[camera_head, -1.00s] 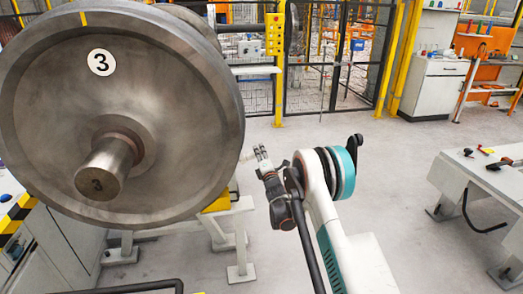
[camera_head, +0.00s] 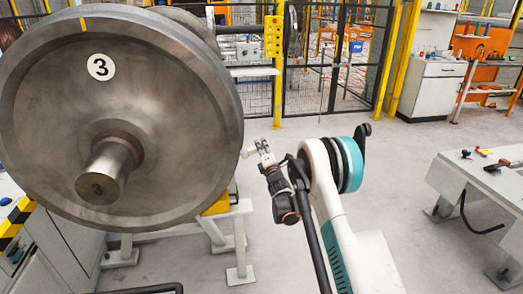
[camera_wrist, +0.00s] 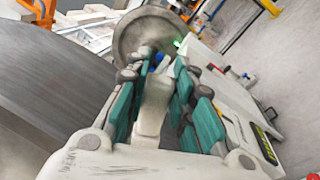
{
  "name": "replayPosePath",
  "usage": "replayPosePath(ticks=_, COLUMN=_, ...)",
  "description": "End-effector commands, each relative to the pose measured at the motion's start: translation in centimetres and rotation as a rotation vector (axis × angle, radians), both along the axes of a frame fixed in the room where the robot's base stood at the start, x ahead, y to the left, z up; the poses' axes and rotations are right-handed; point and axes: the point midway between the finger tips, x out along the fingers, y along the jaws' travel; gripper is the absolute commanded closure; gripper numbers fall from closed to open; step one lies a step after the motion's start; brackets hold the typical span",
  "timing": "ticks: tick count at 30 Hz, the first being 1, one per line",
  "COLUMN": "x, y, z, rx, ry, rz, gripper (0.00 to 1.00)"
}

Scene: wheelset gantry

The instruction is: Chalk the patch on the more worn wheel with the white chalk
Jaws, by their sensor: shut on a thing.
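The large grey steel wheel marked 3 (camera_head: 165,130) fills the left of the head view, its hub stub toward me. A short yellow mark (camera_head: 83,25) is at its top rim. My gripper (camera_head: 262,148) is just right of the wheel's rim, at about hub height. A small pale piece, seemingly the white chalk (camera_head: 247,153), sticks out leftward from its fingertips toward the wheel. Contact with the wheel cannot be told. In the wrist view my gripper (camera_wrist: 158,62) is closed, and a large grey curved surface (camera_wrist: 50,85) lies close on the left. I cannot make out a worn patch.
A yellow-topped grey stand (camera_head: 228,208) is below the wheel. A workbench (camera_head: 485,170) with small tools is at the right. A mesh fence (camera_head: 330,60) and white cabinet (camera_head: 430,85) stand behind. The floor between is clear. Another round disc (camera_wrist: 150,30) shows in the wrist view.

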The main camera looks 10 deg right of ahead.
Motion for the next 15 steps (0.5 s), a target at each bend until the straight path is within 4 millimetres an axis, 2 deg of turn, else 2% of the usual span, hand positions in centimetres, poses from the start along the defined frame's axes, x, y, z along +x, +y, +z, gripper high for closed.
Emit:
replayPosePath(ticks=7, x=0.0, y=-0.5, z=2.1, rx=0.0, ry=0.0, rz=0.0, gripper=1.0)
replayPosePath(ticks=15, x=0.0, y=-0.4, z=2.3, rx=0.001, ry=0.0, rz=0.0, gripper=1.0)
